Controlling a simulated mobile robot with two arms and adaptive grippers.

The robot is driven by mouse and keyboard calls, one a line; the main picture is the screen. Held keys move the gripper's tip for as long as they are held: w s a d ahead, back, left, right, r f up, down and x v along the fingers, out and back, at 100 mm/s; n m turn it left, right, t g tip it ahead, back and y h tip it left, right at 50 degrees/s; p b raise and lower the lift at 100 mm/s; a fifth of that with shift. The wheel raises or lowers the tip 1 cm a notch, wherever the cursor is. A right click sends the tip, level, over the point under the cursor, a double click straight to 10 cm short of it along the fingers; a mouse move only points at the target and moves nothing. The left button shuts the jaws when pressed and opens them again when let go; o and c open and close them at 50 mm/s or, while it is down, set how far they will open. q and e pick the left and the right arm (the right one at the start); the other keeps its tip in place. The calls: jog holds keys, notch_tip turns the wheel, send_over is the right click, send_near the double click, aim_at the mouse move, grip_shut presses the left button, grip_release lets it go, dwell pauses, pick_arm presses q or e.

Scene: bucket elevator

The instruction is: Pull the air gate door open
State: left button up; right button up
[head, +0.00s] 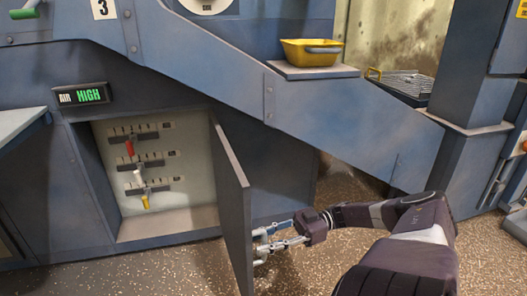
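The air gate door (233,206) is a dark grey panel hinged at the right side of a recessed compartment in the blue machine. It stands swung outward, well away from the opening. Inside the compartment (166,217) are three slider scales with a red handle (129,147), a white handle (138,178) and a yellow handle (146,202). My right gripper (262,246) is at the right face of the door, near its lower outer edge. Its fingers look spread, and the tips are close to the panel; whether they touch it is unclear. My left gripper is out of view.
A yellow tray (311,52) stands on a ledge at the upper right. A blue sloping chute and a blue column (470,130) are right of the door. Speckled floor (310,265) is open in front.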

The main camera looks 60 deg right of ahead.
jog(key=v, duration=0.7)
jog(key=shift+d, duration=0.2)
jog(key=shift+s, duration=0.15)
dwell(0.6)
